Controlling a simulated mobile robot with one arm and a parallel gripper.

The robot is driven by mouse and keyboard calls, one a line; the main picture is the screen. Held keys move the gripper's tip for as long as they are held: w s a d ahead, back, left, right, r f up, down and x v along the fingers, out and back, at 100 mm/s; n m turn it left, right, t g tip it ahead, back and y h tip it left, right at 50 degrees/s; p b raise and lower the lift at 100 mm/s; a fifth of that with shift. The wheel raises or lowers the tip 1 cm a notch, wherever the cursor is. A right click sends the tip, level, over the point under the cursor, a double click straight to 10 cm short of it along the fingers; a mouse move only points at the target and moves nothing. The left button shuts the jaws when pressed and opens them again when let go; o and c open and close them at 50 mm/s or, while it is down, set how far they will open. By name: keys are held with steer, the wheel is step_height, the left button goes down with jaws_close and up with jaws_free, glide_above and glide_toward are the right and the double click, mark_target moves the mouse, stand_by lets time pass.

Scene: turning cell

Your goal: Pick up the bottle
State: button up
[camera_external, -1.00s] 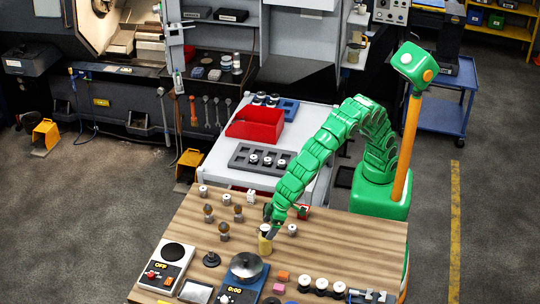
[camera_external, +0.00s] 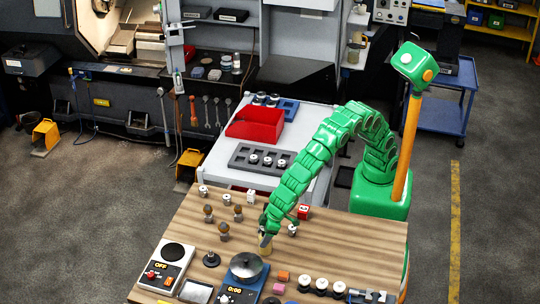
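A small yellowish bottle (camera_external: 265,250) stands on the wooden table, left of its middle. My gripper (camera_external: 266,238) is low over the table at the bottle and covers its top. Only the lower part of the bottle shows. The fingers are small and overlap the bottle, so I cannot tell whether they touch it or how far apart they are.
Several small pegs and parts (camera_external: 224,231) stand left of the bottle. A blue scale (camera_external: 246,268) with a round pan stands in front. The table's right side (camera_external: 365,240) is clear.

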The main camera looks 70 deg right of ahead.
steer(key=c, duration=0.8)
steer(key=shift+o, duration=0.2)
steer(key=shift+r, duration=0.15)
steer(key=shift+r, duration=0.25)
step_height(320, 180, up, 3)
steer(key=shift+d+f, duration=0.1)
steer(key=shift+f, duration=0.05)
steer(key=s+d+r, duration=0.8)
steer(key=d+r, duration=0.1)
steer(key=d, duration=0.2)
steer(key=shift+r, duration=0.3)
